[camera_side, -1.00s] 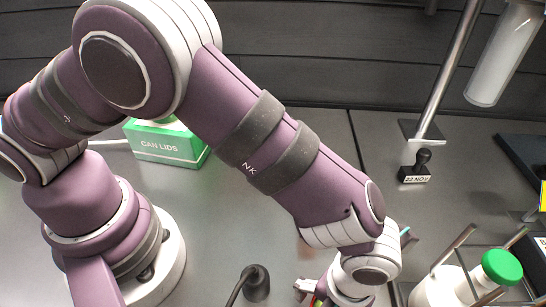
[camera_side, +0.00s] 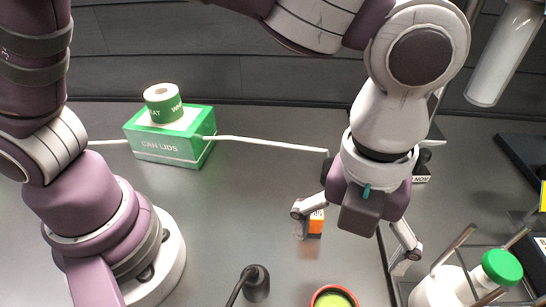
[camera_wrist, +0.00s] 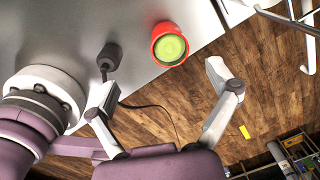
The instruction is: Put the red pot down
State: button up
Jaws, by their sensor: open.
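The red pot (camera_side: 317,298) stands near the table's front edge at the bottom of the side view, partly cut off by the frame. It has a red rim and a yellow-green inside. In the wrist view the red pot (camera_wrist: 157,36) sits upright on the grey table close to its edge. My gripper (camera_side: 350,235) is open and empty, raised above and behind the pot in the side view. In the wrist view my gripper's (camera_wrist: 160,85) two fingers are spread wide, with the pot beyond them and apart from both.
A black microphone-like object (camera_side: 257,283) is left of the pot. A white green-capped bottle (camera_side: 440,290) stands right.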

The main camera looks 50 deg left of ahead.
jog(key=w+a+r+n+t+h, duration=0.1)
jog(key=a+r+n, duration=0.2)
jog(key=a+n, duration=0.2)
jog(key=w+a+r+n+t, duration=0.1)
jog(key=w+a+r+n, duration=0.1)
jog(key=a+n, duration=0.35)
jog(key=s+a+n+t, duration=0.1)
jog(key=s+a+n, duration=0.1)
jog(key=a+n, duration=0.4)
jog(key=s+a+r+n+t+y, duration=0.1)
jog(key=a+n, duration=0.5)
jog(key=n, duration=0.8)
jog(key=shift+s+a+n+t, duration=0.4)
jog(key=shift+s+t, duration=0.3)
jog(key=shift+s, duration=0.25)
